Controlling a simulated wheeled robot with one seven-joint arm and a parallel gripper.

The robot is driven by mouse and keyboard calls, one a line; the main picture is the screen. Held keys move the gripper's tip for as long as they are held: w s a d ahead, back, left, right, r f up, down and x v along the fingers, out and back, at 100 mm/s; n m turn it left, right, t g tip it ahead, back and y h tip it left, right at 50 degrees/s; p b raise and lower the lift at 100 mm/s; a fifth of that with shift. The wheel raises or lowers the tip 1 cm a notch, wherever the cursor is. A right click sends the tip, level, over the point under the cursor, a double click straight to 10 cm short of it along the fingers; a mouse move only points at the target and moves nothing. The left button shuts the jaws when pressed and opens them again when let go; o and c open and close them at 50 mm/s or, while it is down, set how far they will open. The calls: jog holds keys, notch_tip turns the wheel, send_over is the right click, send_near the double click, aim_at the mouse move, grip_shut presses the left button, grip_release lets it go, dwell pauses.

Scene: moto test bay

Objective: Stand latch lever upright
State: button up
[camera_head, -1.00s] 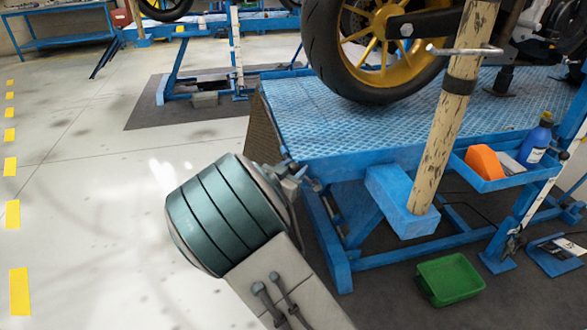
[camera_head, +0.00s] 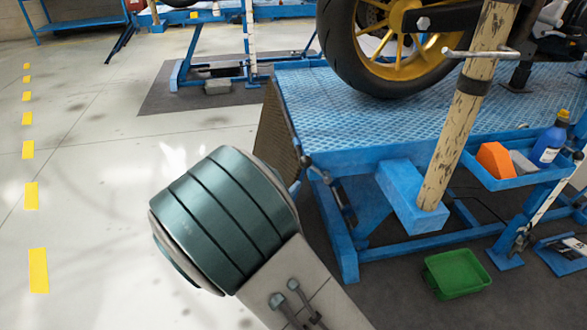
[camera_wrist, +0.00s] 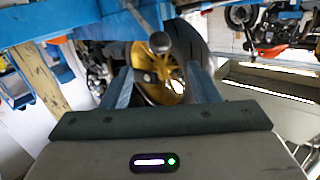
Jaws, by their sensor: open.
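A latch lever, a metal bar ending in a dark round knob (camera_wrist: 160,42), shows at the top middle of the wrist view. Its bar runs up and left from the knob. My gripper (camera_wrist: 160,72) is open, with one finger to each side of the knob's line and the knob a little above the fingertips in the picture. Nothing is held, and I cannot tell the gap in depth.
A motorcycle wheel (camera_head: 343,60) stands on the platform. A worn wooden post (camera_head: 465,115) rises at its near side. A blue tray with an orange block (camera_head: 495,162) and a bottle (camera_head: 550,140) is at right. A green bin (camera_head: 457,275) is on the floor. The left floor is open.

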jog(key=shift+v, duration=1.1)
jog(key=shift+c, duration=0.2)
